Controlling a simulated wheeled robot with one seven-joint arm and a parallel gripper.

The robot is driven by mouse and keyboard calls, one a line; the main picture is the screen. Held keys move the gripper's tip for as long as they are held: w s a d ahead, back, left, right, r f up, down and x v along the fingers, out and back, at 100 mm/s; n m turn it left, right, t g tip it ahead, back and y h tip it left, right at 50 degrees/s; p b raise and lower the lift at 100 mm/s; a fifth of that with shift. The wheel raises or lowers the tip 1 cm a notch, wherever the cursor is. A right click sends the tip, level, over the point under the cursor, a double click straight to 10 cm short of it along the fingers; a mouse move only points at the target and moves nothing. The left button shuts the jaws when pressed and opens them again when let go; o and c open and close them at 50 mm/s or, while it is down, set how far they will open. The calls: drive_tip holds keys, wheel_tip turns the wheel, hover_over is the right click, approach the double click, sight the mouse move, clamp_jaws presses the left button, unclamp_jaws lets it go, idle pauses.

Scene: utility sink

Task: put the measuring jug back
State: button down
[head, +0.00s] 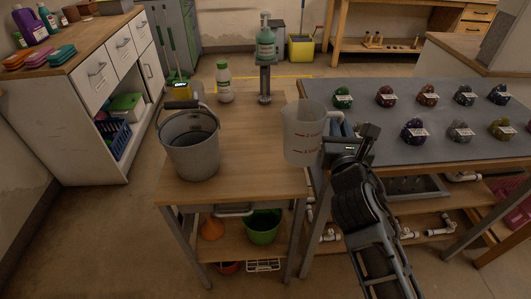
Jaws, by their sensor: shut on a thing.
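The measuring jug (302,133) is translucent white with red markings and a handle on its right side. My gripper (345,138) is at the jug's handle side and is shut on the jug, apparently at the handle. The fingertips are partly hidden by the gripper body, and I cannot tell whether the jug's base touches the tabletop.
The grey table (380,118) at right holds several labelled coloured items. The table's middle is clear.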

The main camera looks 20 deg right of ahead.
drive_tip(key=shift+w+a+f+b, duration=0.9)
drive_tip(key=shift+w+a+f, duration=0.2)
drive_tip(key=shift+w+f, duration=0.6)
drive_tip(key=shift+w+a+f+b, duration=1)
drive_tip(key=shift+w+f, duration=0.5)
drive_tip(key=shift+f, duration=0.4)
drive_tip(key=shift+w+a+f+b, duration=0.85)
drive_tip(key=shift+w+a+f, duration=0.3)
drive_tip(key=shift+w+f, duration=0.55)
drive_tip(key=shift+s+f, duration=0.1)
drive_tip(key=shift+f, duration=0.05)
drive_tip(key=shift+f, duration=0.15)
drive_tip(key=c, duration=1.1)
unclamp_jaws()
drive_tip(key=shift+o, duration=0.2)
drive_tip(key=shift+r, duration=0.2)
drive_tip(key=v, duration=1.2)
drive_tip(key=shift+a, duration=0.1)
